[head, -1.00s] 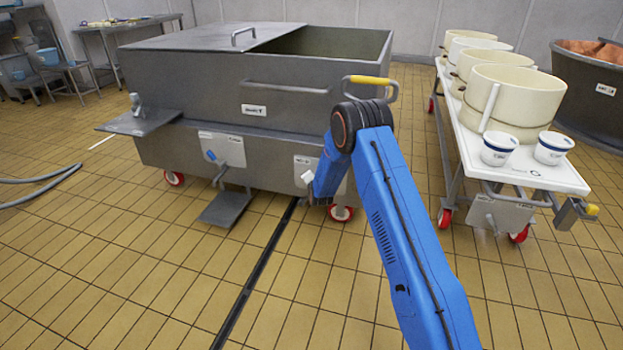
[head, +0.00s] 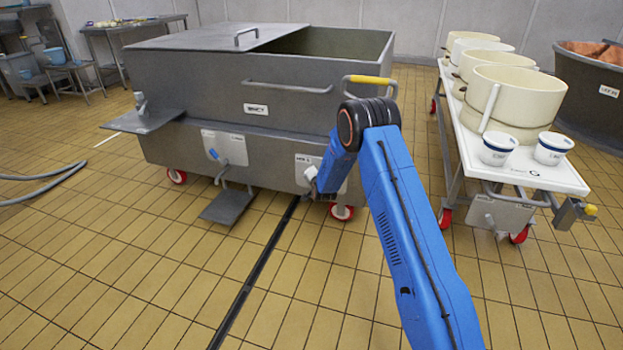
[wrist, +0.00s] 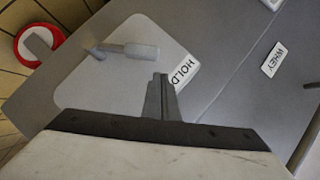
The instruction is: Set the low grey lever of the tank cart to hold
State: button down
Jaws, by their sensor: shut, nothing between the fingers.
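The grey tank cart (head: 215,85) stands ahead with its lid partly open. Its low grey lever (wrist: 128,50) is on a light plate (wrist: 85,78) in the wrist view, its free end pointing right in that picture. A HOLD label (wrist: 184,71) is on the plate just beyond the lever's free end. The plate also shows in the head view (head: 303,161), partly behind my arm. My gripper (wrist: 161,80) is shut and empty, its tips near the lever's free end and the HOLD label, with a visible gap to the lever. In the head view my arm mostly hides the gripper.
A second plate with a blue-tipped lever (head: 214,154) is left on the cart, above a pedal (head: 228,206). A red caster (wrist: 38,43) is near the lever plate. A white trolley (head: 530,172) with cream tubs stands right. The front floor is clear.

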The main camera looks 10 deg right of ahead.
jog(key=r+v, duration=0.1)
jog(key=v, duration=0.9)
jog(key=shift+r, duration=0.35)
jog(key=shift+s+d, duration=0.1)
jog(key=s+d+r+n+g, duration=0.2)
jog(key=s+d+r+n, duration=0.15)
jog(key=s+r, duration=0.85)
jog(key=s+d+r+n+g, duration=0.2)
jog(key=s+d+r, duration=0.2)
jog(key=s+r, duration=0.85)
jog(key=s+d+r+n+g, duration=0.1)
jog(key=s+d+n+g, duration=0.1)
jog(key=s, duration=1.9)
jog(key=s+d+r+n+g+h, duration=0.1)
jog(key=s+d+r+n+g, duration=0.1)
jog(key=s, duration=2)
jog(key=shift+d+n+g, duration=0.8)
jog(key=shift+d+n, duration=0.05)
jog(key=shift+d, duration=0.25)
